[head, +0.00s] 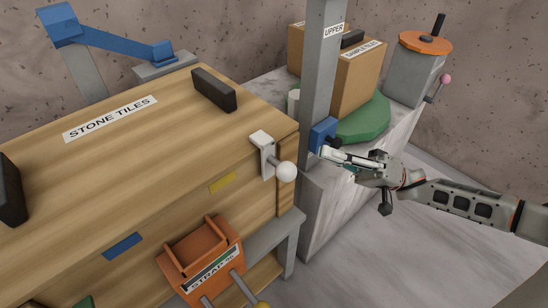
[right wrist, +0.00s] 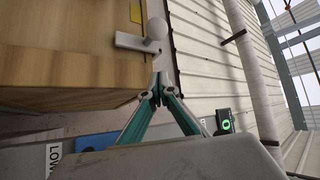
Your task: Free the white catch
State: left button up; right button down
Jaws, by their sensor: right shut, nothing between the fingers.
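The white catch (head: 263,143) is on the edge of the wooden crate labelled STONE TILES, near its right corner. A round white knob (head: 287,172) sticks out from it. In the right wrist view the catch (right wrist: 132,42) and its knob (right wrist: 157,28) lie just beyond my fingertips. My right gripper (head: 325,151) is to the right of the catch, in front of the grey post. Its fingers are shut and empty, meeting at a point in the right wrist view (right wrist: 158,80); they look apart from the catch. My left gripper is not in view.
The wooden crate (head: 128,128) fills the left. A grey post (head: 318,80) with a blue block (head: 321,133) stands beside my right gripper. An orange STRAP box (head: 200,250) hangs on the crate's front. A cardboard box (head: 362,80) and green slab (head: 365,122) lie behind.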

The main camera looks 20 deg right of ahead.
jog(key=shift+d+r, duration=0.3)
jog(key=shift+d, duration=0.05)
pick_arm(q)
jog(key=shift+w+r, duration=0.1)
pick_arm(e)
jog(key=shift+a, duration=0.1)
send_near(270, 145)
jog(key=w+a+r, duration=0.3)
jog(key=w+r, duration=0.1)
jog(key=s+f, duration=0.2)
jog(key=shift+s+a, duration=0.25)
jog(key=shift+s, duration=0.05)
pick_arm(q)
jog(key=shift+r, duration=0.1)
pick_arm(e)
jog(key=shift+s+a+f, duration=0.1)
jog(key=shift+s, duration=0.25)
